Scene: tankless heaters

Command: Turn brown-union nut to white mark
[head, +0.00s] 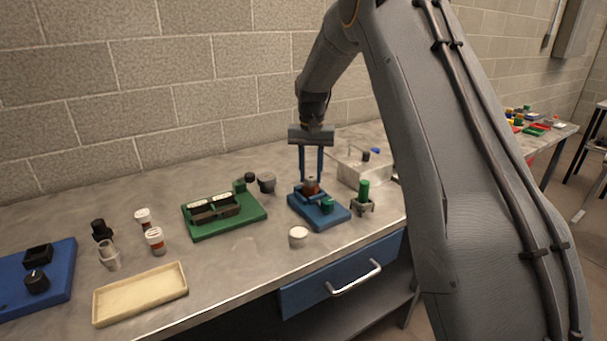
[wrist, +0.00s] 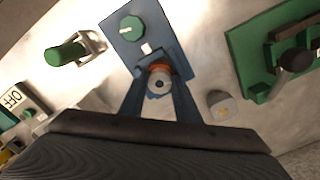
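The brown union nut (head: 311,187) sits on a blue base (head: 322,217) on the bench. In the wrist view the nut (wrist: 159,67) shows as a brown ring behind a grey round fitting (wrist: 160,83) with a dark centre. A small white mark (wrist: 146,48) lies on the blue base just beyond the nut. A green knob (wrist: 131,28) is on the same base. My gripper (head: 312,178) points down over the nut, its two blue fingers on either side. In the wrist view the fingers (wrist: 160,92) look spread, with the fitting between them. Contact is not clear.
A green fixture (head: 225,213) stands to the left, and a green-topped valve (head: 363,196) to the right. A white cap (head: 298,237) is in front. A grey box (head: 365,168) stands behind right. A cream tray (head: 140,293) and small bottles are farther left.

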